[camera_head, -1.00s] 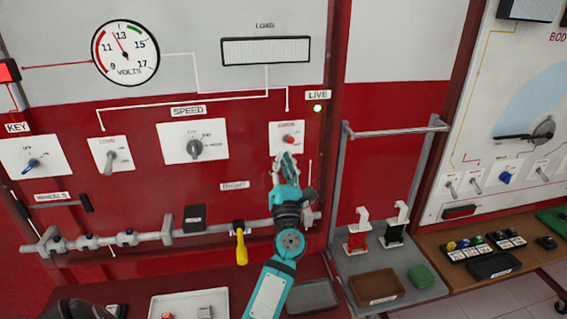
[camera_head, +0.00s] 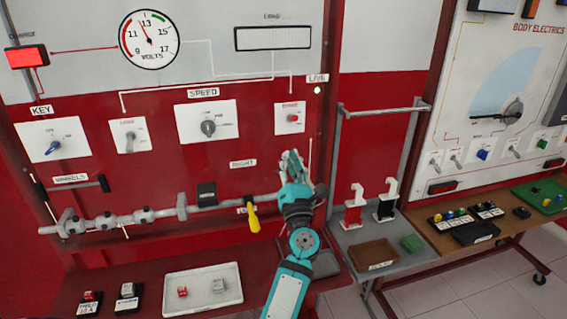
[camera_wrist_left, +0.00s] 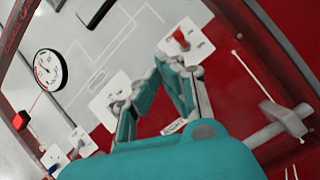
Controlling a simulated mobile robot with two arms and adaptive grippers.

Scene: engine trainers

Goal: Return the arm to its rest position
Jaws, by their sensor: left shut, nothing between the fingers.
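My left gripper (camera_head: 292,158) is teal with grey fingers, and its arm rises from the bottom of the head view. It is shut and empty, in front of the red training panel (camera_head: 258,142). The fingertips show just below a white plate with a red button (camera_head: 291,118), apart from it in the picture. In the left wrist view the gripper's fingers (camera_wrist_left: 163,72) reach toward the panel, with the red button (camera_wrist_left: 180,39) beyond them. The forearm hides part of the bench. My right gripper is not in view.
A horizontal grey shaft (camera_head: 150,212) with a yellow handle (camera_head: 251,218) runs along the panel left of my wrist. Below are a white tray (camera_head: 202,306) and small blocks. To the right stand a grey rail frame (camera_head: 382,107), a brown bin (camera_head: 373,254) and a second board.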

